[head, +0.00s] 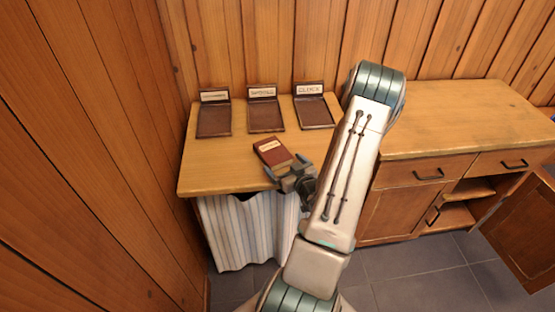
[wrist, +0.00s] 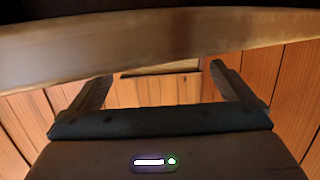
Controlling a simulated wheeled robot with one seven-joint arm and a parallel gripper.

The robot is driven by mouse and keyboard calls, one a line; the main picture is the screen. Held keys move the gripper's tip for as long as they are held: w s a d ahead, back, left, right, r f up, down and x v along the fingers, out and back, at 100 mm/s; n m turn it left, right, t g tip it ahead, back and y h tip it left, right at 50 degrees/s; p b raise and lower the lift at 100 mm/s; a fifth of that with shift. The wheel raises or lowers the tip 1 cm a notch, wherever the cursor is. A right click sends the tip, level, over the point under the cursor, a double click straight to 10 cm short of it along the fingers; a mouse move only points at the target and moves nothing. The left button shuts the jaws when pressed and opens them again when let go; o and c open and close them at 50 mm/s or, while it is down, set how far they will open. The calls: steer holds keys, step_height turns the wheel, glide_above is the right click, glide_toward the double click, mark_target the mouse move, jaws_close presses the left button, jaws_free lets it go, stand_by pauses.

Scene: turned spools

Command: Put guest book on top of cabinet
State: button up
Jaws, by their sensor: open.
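A small red-brown book (head: 272,152) with a pale label lies flat on the left part of the wooden counter. Its label is too small to read, so I cannot confirm that it is the guest book. My gripper (head: 285,167) is open at the book's near right side, by the counter's front edge; I cannot tell whether it touches the book. In the wrist view, the open fingers (wrist: 162,76) have a pale and dark strip (wrist: 160,68) beyond them that I cannot identify for sure. The wooden cabinet (head: 415,205) with drawers stands at the right, its top (head: 450,125) bare where visible.
Three dark trays with label cards stand along the back: left (head: 214,121), middle (head: 265,117) and right (head: 314,112). A striped curtain (head: 240,232) hangs below the counter. A cabinet door (head: 520,225) stands open at right. My arm hides part of the counter. A wood wall closes the left.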

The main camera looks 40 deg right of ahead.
steer(key=v, duration=0.6)
steer(key=w+a+r+n+g+y, duration=0.1)
steer(key=w+a+r+n+y, duration=0.1)
steer(key=a+r+n+y, duration=0.45)
steer(key=w+a+r+n+y, duration=0.2)
steer(key=w+a+n+y, duration=0.1)
steer(key=a+n, duration=0.65)
steer(key=s+a+r+n+g+y, duration=0.25)
steer(key=a+n+g, duration=0.3)
steer(key=n, duration=0.55)
steer(key=s+a+r+n+g+y, duration=0.1)
steer(key=s+a+r+n+g, duration=0.2)
steer(key=a+n, duration=0.65)
steer(key=s+r+n+g+h, duration=0.1)
steer(key=s+n+g+h, duration=0.5)
steer(key=n, duration=1.4)
step_height(320, 180, up, 6)
steer(key=s+d+n+t+h, duration=0.2)
steer(key=n+t+h, duration=0.1)
steer(key=n, duration=1.4)
steer(key=shift+s+d+h, duration=0.2)
steer(key=shift+d+h, duration=0.15)
steer(key=shift+h, duration=0.45)
